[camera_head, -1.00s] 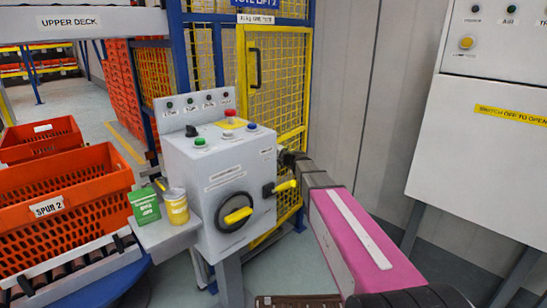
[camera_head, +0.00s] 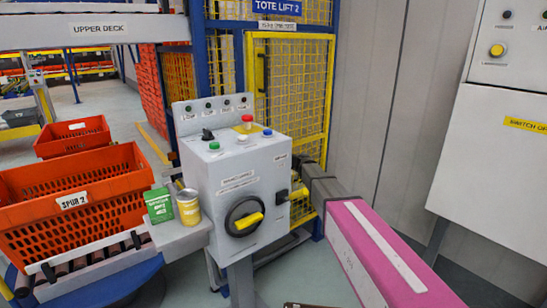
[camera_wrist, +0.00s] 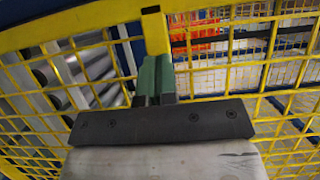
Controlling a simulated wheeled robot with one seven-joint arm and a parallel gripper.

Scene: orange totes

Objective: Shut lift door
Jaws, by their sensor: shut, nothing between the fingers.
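The lift door (camera_head: 290,90) is a yellow-framed mesh panel under the "TOTE LIFT 2" sign (camera_head: 277,7) in the head view. Its dark handle (camera_head: 261,75) is on the left side. I cannot tell whether the door sits flush with its blue frame (camera_head: 240,60). My arm reaches toward the door's lower part; the control box hides my gripper in the head view. In the wrist view my gripper (camera_wrist: 154,72) has its green fingers together and empty, in front of a yellow upright bar (camera_wrist: 155,33) and mesh. I cannot tell whether they touch it.
The grey control box (camera_head: 240,185), with buttons and a yellow-handled rotary switch, stands before the lift. A side shelf (camera_head: 180,237) holds a green box (camera_head: 158,205) and a yellow can (camera_head: 189,208). Orange totes (camera_head: 75,195) are at left; a grey cabinet (camera_head: 495,150) is at right.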

